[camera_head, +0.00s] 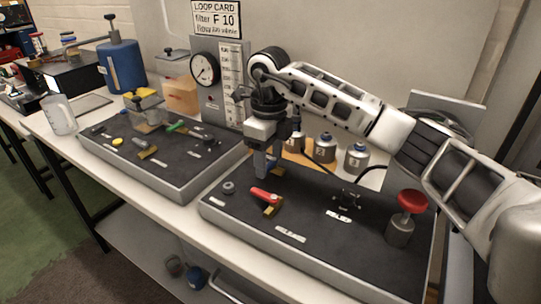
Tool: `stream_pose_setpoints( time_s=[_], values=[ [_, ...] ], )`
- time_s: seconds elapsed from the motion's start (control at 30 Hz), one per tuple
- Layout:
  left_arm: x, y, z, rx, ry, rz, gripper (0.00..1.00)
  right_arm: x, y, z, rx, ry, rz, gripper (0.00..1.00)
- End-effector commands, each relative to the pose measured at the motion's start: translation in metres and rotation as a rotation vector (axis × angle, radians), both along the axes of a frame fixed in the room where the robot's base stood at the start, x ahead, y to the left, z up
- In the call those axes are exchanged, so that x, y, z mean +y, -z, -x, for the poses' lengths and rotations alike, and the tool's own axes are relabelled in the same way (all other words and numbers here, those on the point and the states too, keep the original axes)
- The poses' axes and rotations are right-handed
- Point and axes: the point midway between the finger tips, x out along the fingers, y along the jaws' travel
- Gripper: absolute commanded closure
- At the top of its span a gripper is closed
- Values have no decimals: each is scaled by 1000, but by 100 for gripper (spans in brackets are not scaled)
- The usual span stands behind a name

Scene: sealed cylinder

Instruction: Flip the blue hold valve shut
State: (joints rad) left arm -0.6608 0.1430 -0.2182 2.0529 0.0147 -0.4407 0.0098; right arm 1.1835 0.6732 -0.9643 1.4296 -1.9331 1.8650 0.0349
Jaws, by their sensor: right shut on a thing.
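My right gripper (266,168) comes down from above onto the back left of the right-hand black panel. It is shut on the blue hold valve (277,171), of which only a little brass shows beside the fingers. The fingers hide most of the valve, so I cannot tell the angle of its handle. A red-handled valve (265,195) with a brass body sits just in front, apart from the gripper. My left gripper is not in view.
A red mushroom knob (412,201) stands at the panel's right. Several small grey-blue cylinders (325,148) stand behind. The left panel (190,183) carries a green-handled valve (175,127).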

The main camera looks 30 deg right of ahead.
Motion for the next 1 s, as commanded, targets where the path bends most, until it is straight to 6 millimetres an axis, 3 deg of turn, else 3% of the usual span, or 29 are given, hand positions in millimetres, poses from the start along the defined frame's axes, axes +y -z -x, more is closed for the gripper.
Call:
stream_pose_setpoints(
  time_s=[0.37,0.4,0.47,0.77,0.87,1.0],
  values=[
    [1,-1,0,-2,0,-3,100,1,-1,-1,-1,63,-2,69],
    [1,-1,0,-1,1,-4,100,1,-1,-1,-2,63,-1,35],
    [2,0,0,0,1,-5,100,1,-1,-1,-2,62,-1,25],
    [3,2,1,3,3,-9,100,1,-2,-1,-2,60,-1,25],
    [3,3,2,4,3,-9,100,1,-10,-2,-4,60,0,25],
    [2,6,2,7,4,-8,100,1,-35,-2,-8,59,-1,25]
  ],
)
